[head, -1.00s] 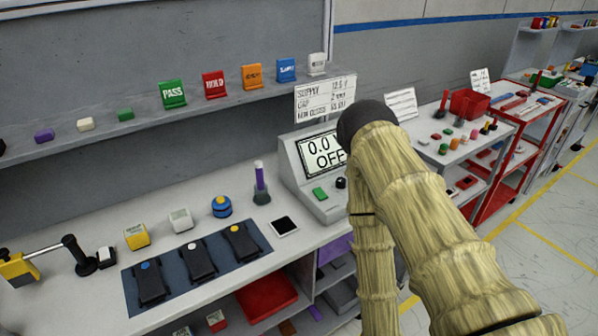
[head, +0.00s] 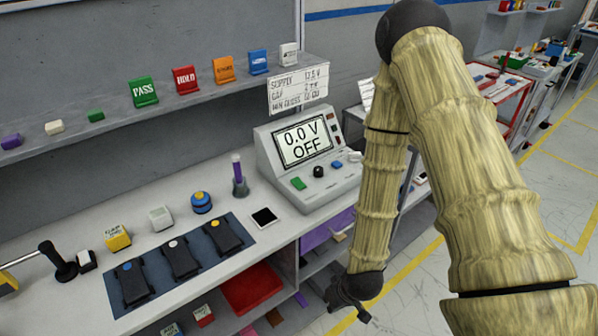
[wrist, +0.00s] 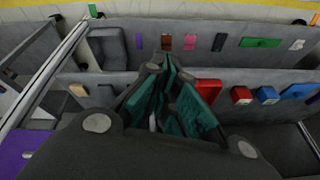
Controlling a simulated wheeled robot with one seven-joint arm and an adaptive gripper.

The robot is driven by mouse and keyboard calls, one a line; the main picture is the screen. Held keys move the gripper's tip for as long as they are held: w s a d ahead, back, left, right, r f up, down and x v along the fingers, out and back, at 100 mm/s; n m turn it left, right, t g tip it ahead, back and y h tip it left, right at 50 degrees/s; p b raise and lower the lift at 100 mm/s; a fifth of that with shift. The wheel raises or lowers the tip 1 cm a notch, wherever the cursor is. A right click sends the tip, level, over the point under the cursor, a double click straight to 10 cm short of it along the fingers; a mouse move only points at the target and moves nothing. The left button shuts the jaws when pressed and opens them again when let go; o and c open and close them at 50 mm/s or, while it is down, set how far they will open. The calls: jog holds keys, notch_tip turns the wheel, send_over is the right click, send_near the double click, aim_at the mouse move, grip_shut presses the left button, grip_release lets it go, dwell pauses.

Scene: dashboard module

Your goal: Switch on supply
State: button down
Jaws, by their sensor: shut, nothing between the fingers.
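The power supply (head: 266,160) is a light grey sloped box at the right end of the bench. Its screen (head: 303,140) reads "0.0 V OFF". A green button (head: 298,183), a black knob (head: 318,171) and small red and blue controls (head: 337,165) sit on its front panel. My gripper (head: 355,312) hangs low, in front of and below the supply, at the right of the bench and apart from it. In the wrist view my gripper (wrist: 165,105) is shut and empty, facing the lower shelves; the supply is not visible there.
A card (head: 298,90) with supply values hangs above the supply from the shelf. Lower shelves under the bench hold a red bin (head: 250,287). Open floor (head: 410,300) lies at right.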

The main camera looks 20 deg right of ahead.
jog(key=w+d+r+n+t, duration=0.1)
jog(key=w+r+t, duration=0.1)
jog(key=w+r, duration=0.5)
jog(key=w+d+r+n+t+y+p, duration=0.1)
jog(key=w+r, duration=0.6)
jog(key=r, duration=0.7)
jog(key=w+d+r+n+t+y+p, duration=0.1)
jog(key=w+r+t, duration=0.3)
jog(key=w+r, duration=0.3)
notch_tip(320, 180, up, 4)
jog(key=shift+w+r, duration=0.15)
jog(key=shift+w, duration=0.1)
jog(key=p, duration=0.3)
send_over(299, 183)
jog(key=s, duration=0.1)
jog(key=shift+d+f, duration=0.15)
jog(key=shift+f, duration=2.65)
jog(key=shift+w+f+p, duration=0.2)
jog(key=shift+f+p, duration=0.3)
jog(key=shift+f, duration=0.5)
jog(key=shift+w+f+p, duration=0.2)
jog(key=shift+f+p, duration=0.25)
jog(key=shift+f, duration=0.55)
jog(key=shift+a, duration=0.2)
